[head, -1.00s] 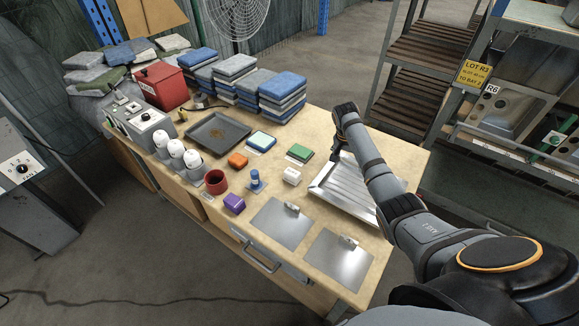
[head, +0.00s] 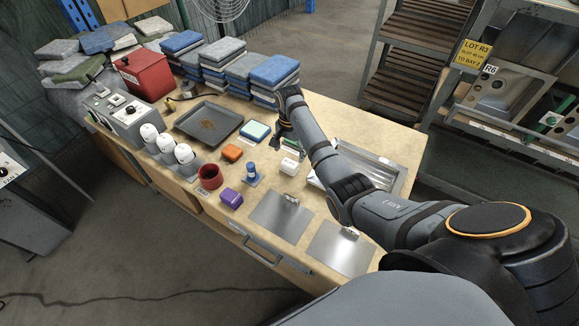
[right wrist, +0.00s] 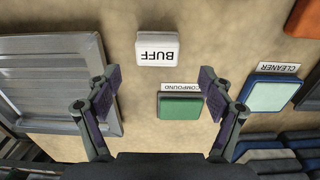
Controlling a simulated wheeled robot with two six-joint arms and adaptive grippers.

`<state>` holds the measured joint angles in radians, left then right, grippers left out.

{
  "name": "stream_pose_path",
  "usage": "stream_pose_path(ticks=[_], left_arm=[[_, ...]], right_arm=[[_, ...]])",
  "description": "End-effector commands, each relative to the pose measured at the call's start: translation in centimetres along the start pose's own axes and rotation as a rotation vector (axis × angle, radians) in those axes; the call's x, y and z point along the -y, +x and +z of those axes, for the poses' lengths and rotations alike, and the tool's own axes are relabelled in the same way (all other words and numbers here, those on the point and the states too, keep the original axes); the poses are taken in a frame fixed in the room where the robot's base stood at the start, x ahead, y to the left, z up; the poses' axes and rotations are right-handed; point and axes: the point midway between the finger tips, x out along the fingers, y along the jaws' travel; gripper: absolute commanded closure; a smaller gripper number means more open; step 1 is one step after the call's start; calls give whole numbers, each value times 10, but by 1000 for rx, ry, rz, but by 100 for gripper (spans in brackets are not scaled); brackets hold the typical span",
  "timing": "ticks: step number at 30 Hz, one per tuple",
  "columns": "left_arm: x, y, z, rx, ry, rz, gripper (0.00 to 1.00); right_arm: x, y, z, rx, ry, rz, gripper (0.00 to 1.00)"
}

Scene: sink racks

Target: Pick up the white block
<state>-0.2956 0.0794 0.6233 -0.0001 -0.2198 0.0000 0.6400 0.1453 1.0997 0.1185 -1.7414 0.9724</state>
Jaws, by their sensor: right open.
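The white block (head: 290,166) lies on the wooden bench, left of the metal ribbed tray in the head view. In the right wrist view the white block (right wrist: 157,50) bears the label BUFF and lies just beyond the fingertips, roughly centred between them. My right gripper (right wrist: 159,80) is open and empty, above the bench. In the head view my right gripper (head: 281,130) hangs behind the white block, apart from it. My left gripper is not in view.
A green block (right wrist: 180,108) lies near the right finger, with a blue-rimmed pale block (right wrist: 272,94) farther right. The ribbed metal tray (right wrist: 62,85) is at left. A blue part (head: 250,170), purple block (head: 231,198) and metal plates (head: 280,218) lie nearby.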

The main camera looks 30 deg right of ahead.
Motion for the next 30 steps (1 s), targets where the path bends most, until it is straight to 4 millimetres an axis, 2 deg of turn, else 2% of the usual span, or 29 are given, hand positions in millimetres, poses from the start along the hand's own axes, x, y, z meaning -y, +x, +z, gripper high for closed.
stream_pose_path(ticks=[2, 7, 16, 27, 29, 30], left_arm=[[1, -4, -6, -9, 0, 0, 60], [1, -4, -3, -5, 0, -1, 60], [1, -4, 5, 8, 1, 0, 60], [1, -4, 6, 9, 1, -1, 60], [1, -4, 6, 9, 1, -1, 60], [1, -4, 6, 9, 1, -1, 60]], right_arm=[[-3, 13, 4, 4, -1, 5, 19], [-4, 41, 6, 3, 0, 3, 19], [-4, 46, 5, 1, -1, 2, 20], [-4, 46, 5, 1, 0, 2, 70], [-4, 46, 5, 1, 0, 2, 79], [-4, 46, 5, 1, 0, 2, 79]])
